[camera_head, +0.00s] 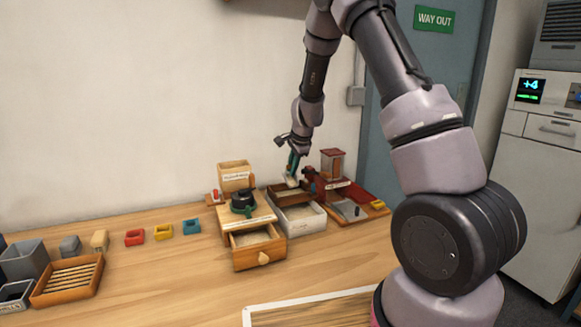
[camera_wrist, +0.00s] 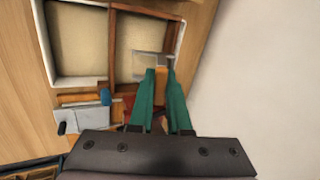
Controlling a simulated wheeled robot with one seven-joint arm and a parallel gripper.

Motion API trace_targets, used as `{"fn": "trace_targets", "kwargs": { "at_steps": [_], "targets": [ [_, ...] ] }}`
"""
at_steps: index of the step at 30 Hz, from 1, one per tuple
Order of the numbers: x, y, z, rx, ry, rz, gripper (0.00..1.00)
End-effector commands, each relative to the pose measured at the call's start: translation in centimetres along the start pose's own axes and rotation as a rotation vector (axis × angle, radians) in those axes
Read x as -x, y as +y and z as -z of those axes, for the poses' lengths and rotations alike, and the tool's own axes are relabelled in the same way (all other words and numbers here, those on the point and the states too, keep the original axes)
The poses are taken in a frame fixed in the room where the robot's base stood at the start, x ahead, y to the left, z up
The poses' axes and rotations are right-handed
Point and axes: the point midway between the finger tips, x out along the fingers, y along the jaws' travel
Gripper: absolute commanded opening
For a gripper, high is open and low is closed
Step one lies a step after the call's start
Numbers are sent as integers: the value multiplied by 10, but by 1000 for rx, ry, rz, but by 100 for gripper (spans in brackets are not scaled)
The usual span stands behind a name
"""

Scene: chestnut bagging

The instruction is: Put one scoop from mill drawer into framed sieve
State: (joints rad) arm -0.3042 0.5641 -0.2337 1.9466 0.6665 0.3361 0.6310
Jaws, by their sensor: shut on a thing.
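My gripper (camera_head: 293,165) has teal fingers and is shut on a scoop. In the wrist view the fingers (camera_wrist: 160,85) pinch its orange handle, and its pale grey bowl (camera_wrist: 148,65) is over the brown framed sieve (camera_wrist: 112,50). The sieve (camera_head: 289,199) rests over a white bin (camera_head: 305,227), and pale beige meal shows inside its frame in the wrist view. I cannot tell how full the scoop is, or whether it touches the meal. The wooden mill's drawer (camera_head: 259,257) is pulled out at the front left, with beige meal in it.
A red mill (camera_head: 333,168) stands close on the right with a grey tray (camera_head: 349,211). Small red, yellow and blue scoops (camera_head: 134,237) lie to the left. A slatted wooden tray (camera_head: 68,280) and grey bins (camera_head: 24,261) stand far left. The middle tabletop is clear.

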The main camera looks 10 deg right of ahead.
Motion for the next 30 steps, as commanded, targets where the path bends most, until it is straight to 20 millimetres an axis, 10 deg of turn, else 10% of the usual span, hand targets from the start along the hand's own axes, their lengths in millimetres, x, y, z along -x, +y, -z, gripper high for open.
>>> {"fn": "trace_targets", "kwargs": {
  "at_steps": [30],
  "targets": [
    [8,21,3,-1,6,254,0]
  ]
}}
